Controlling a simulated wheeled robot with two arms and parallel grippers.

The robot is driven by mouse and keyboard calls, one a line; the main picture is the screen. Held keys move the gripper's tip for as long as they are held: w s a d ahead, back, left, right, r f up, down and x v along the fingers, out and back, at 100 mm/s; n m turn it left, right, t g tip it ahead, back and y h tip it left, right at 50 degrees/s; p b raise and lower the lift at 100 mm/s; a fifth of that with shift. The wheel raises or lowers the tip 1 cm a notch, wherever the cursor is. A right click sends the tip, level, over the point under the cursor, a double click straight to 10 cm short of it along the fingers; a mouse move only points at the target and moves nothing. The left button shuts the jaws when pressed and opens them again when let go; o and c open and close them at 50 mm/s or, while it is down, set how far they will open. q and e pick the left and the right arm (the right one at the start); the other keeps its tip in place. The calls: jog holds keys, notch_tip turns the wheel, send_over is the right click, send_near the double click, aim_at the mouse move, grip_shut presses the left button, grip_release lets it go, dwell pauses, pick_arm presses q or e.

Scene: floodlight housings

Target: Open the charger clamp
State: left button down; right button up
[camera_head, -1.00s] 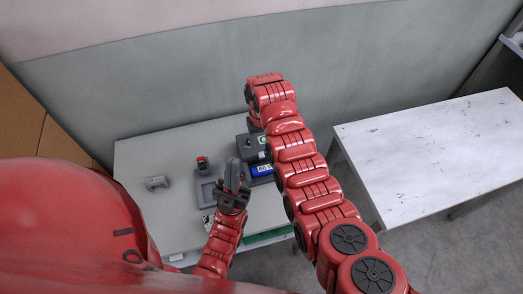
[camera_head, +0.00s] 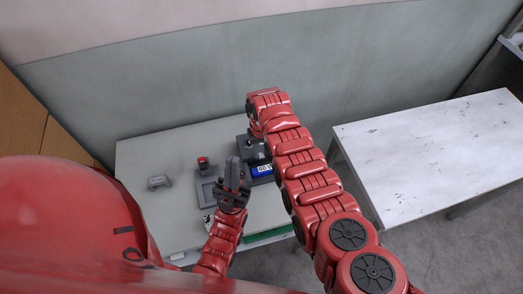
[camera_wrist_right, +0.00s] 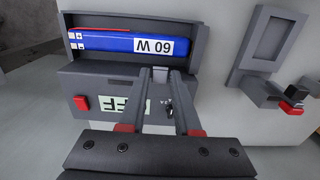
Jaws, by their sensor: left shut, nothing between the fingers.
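The charger (camera_head: 243,145) is a dark grey unit on the left table, partly hidden by my right arm in the head view. It also shows in the right wrist view (camera_wrist_right: 85,84), with a blue block (camera_wrist_right: 115,42) marked "60 W" in its slot, a display (camera_wrist_right: 128,105) and a red button (camera_wrist_right: 81,103). My right gripper (camera_wrist_right: 165,73) is over the charger's front, its fingers apart, tips close to the slot edge by the blue block. Contact with the clamp cannot be told. My left gripper (camera_head: 233,163) is shut and empty, in front of the charger.
A grey stand with a red button (camera_head: 204,163) is left of the charger. A small grey part (camera_head: 159,182) lies farther left on the table (camera_head: 140,150). A bare white table (camera_head: 430,150) stands at the right. A wall is behind.

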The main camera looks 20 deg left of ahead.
grip_shut()
jog(key=shift+w+f+b, duration=0.1)
jog(key=shift+f+b, duration=0.05)
jog(key=shift+b, duration=0.35)
jog(key=w+b, duration=0.1)
jog(key=b, duration=0.2)
jog(key=shift+a+b, duration=0.3)
jog(key=shift+b, duration=0.1)
jog(key=shift+a+r, duration=0.1)
jog(key=shift+r, duration=0.25)
jog(key=shift+o, duration=2.3)
grip_release()
jog(key=shift+f, duration=0.1)
